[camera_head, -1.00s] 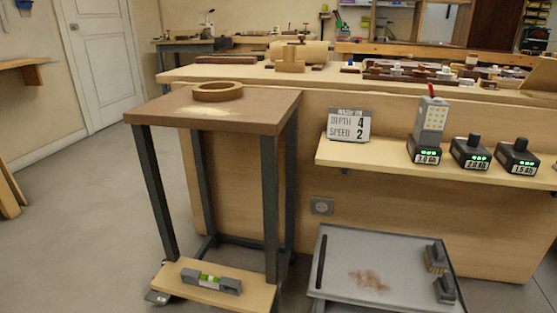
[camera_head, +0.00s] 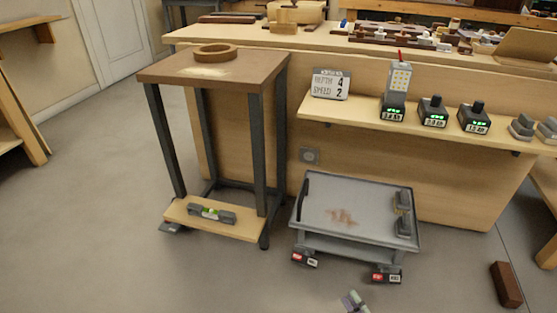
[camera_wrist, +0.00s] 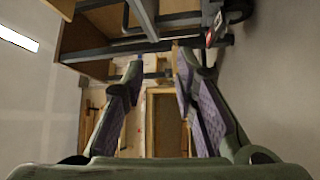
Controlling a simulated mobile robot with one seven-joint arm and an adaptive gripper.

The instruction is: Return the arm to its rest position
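My gripper (camera_wrist: 160,68) shows in the wrist view with its two green, purple-padded fingers apart and nothing between them. In the head view, only its green and purple tips (camera_head: 354,301) show at the bottom edge, in front of the grey cart. The rest of my arm is out of the head view.
A small brown-topped table (camera_head: 215,72) bears a wooden ring (camera_head: 215,50); a spirit level (camera_head: 211,214) lies on its lower shelf. A grey cart (camera_head: 325,190) stands to its right. A wall shelf (camera_head: 360,112) holds several batteries. A brown block (camera_head: 506,284) lies on the floor, right. Floor at left is clear.

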